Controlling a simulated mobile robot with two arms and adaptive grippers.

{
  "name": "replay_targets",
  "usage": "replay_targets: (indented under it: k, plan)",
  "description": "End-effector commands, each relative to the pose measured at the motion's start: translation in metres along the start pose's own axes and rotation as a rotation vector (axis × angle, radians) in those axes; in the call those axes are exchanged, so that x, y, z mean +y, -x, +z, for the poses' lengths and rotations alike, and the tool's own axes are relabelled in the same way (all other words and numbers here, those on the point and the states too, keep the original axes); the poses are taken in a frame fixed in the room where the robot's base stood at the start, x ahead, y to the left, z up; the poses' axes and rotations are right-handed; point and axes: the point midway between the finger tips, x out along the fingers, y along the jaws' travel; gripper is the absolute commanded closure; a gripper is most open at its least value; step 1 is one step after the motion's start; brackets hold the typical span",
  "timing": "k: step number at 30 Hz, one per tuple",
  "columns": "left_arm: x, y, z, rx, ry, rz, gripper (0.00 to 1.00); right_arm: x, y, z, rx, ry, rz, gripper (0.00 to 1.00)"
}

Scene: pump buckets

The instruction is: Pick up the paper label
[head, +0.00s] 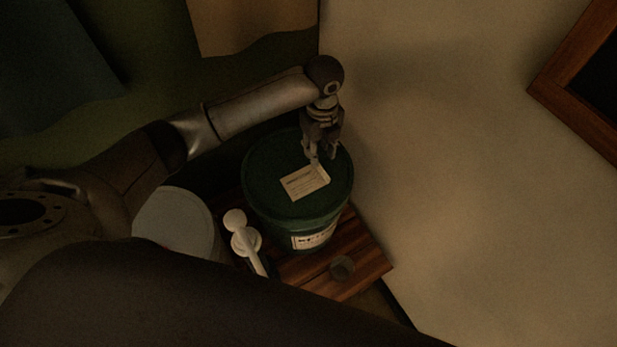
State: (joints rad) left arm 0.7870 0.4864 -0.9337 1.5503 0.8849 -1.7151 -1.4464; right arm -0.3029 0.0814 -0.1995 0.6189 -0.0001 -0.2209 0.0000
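The paper label (303,183) is a small pale rectangle with faint print. It lies on the dark green lid (265,172) of a green bucket (273,222). My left gripper (318,160) points down over the lid at the label's upper right corner. Its fingertips are at or just above that corner, where the paper looks slightly raised. The picture is too dark and small to tell whether the fingers are shut on the paper. My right gripper is not in view.
The bucket stands on a wooden board (363,264) beside a pale wall (450,150). A white pump (240,233) and a white bucket (178,218) are to the left. A framed panel (578,75) hangs at right.

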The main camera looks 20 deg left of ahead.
Motion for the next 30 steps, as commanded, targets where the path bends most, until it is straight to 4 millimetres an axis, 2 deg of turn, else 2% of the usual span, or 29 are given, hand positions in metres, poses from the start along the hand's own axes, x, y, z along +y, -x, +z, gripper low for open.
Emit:
replay_targets:
  k: [3,8,16,25,26,30]
  plan:
    - [0.000,-0.013,0.000,0.001,0.001,0.001,0.70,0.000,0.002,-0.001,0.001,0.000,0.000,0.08]
    - [-0.001,-0.024,-0.002,0.000,0.001,0.001,0.70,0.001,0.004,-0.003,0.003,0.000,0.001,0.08]
    - [-0.005,-0.063,-0.006,0.001,0.001,0.001,0.70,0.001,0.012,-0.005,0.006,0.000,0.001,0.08]
    - [-0.005,-0.070,-0.005,-0.001,-0.001,-0.001,0.70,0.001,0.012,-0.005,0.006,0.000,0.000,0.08]
    - [-0.005,-0.070,-0.005,-0.001,-0.001,-0.001,0.71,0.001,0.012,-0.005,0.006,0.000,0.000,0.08]
    - [-0.005,-0.070,-0.005,-0.001,-0.001,-0.001,0.88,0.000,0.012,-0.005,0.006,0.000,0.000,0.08]
